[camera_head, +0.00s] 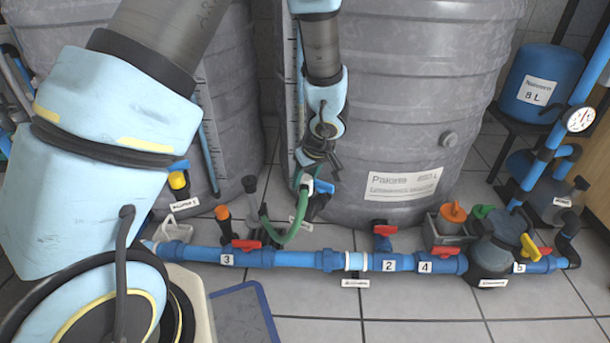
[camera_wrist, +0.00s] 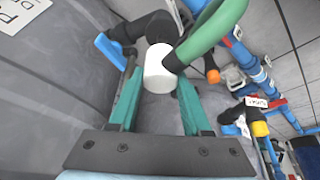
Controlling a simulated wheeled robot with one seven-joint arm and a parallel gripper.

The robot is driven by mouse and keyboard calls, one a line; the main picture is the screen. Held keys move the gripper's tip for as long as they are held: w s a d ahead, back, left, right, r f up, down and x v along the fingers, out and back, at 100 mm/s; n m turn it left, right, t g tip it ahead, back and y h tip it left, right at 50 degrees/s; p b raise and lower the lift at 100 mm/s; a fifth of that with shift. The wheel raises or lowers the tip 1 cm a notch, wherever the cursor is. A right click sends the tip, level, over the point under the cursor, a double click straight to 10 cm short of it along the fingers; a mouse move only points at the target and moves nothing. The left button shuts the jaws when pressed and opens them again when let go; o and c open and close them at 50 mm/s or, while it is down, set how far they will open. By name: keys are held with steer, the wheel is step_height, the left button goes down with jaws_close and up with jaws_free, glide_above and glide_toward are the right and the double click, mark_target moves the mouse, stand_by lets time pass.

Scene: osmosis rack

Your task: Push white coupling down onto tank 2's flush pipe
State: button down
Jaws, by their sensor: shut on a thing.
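The white coupling (camera_wrist: 158,68) sits between the teal fingers of my gripper (camera_wrist: 158,88) in the wrist view, and the gripper is shut on it. The green hose (camera_wrist: 212,32) runs to the coupling's right side. A dark pipe (camera_wrist: 133,29), apparently the flush pipe, shows just beyond the coupling, with a blue valve handle (camera_wrist: 110,50) beside it. I cannot tell whether coupling and pipe touch. In the head view my gripper (camera_head: 314,172) is low in front of the grey tank (camera_head: 405,110).
A blue pipe run (camera_head: 290,259) with red and yellow valve handles crosses the floor in front. Another grey tank stands left. Bare tiles (camera_head: 400,310) lie in front.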

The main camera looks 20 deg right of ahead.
mark_target(305, 190)
steer(key=shift+f+b, duration=0.8)
steer(key=shift+f, duration=0.9)
steer(key=shift+b, duration=1.3)
stand_by(1.0)
steer(key=shift+f+b, duration=0.3)
steer(key=shift+b, duration=0.2)
steer(key=shift+c, duration=1.4)
jaws_free()
steer(key=p+v, duration=0.4)
steer(key=v, duration=0.6)
steer(key=shift+s+r+p, duration=0.25)
steer(key=shift+r+p, duration=0.05)
steer(key=shift+r, duration=0.05)
